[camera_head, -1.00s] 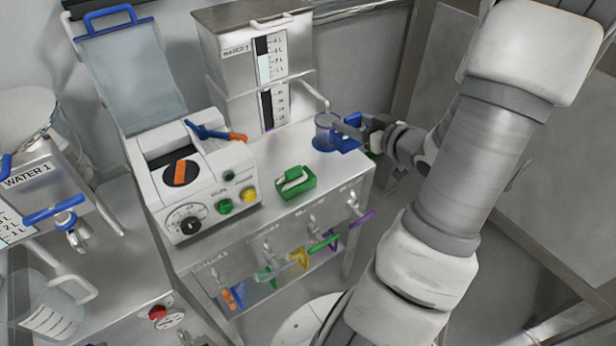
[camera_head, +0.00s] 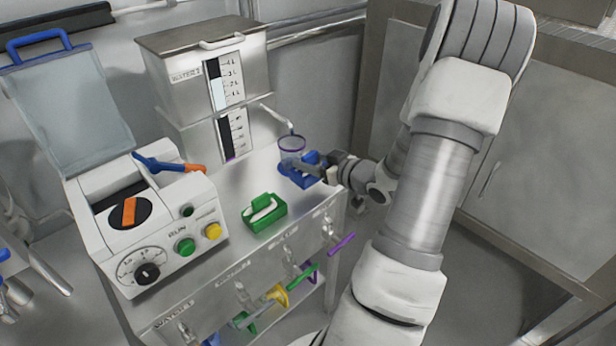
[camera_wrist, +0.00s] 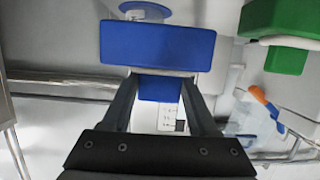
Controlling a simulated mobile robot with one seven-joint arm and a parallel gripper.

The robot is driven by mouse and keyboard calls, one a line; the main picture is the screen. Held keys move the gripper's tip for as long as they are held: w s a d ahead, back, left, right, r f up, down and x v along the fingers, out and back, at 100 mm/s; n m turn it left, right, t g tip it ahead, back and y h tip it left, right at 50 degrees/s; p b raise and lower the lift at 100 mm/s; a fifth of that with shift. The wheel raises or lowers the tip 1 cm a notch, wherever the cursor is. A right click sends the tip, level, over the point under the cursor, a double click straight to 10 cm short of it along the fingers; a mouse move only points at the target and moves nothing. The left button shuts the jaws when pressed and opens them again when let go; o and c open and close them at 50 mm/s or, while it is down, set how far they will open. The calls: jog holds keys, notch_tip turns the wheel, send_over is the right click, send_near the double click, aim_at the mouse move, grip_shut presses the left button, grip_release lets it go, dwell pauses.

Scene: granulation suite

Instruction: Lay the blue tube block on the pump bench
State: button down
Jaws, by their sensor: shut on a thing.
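My gripper (camera_head: 322,168) reaches in from the right and is shut on the block. In the wrist view the block (camera_wrist: 157,45) sits at the fingertips, between the two dark fingers (camera_wrist: 160,82). A green tube block (camera_head: 264,212) with a pale tube stands on the bench to the left; it also shows in the wrist view (camera_wrist: 284,30).
The clear vessel (camera_head: 291,145) stands close behind the blue block, under a spout. A white pump unit (camera_head: 150,225) fills the bench's left side. The steel WATER 2 tank (camera_head: 208,85) stands behind. Coloured-handled valves (camera_head: 275,293) line the bench front. Bare bench lies between the two blocks.

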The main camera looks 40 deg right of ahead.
jog(key=shift+w+f, duration=0.2)
jog(key=shift+w, duration=0.05)
jog(key=shift+f+b, duration=0.65)
jog(key=shift+f, duration=1.25)
jog(key=shift+f, duration=0.2)
jog(key=shift+c, duration=0.8)
grip_release()
jog(key=shift+r, duration=0.25)
jog(key=a+p+v, duration=0.1)
jog(key=p+v, duration=0.1)
jog(key=v, duration=1)
jog(key=shift+d, duration=0.5)
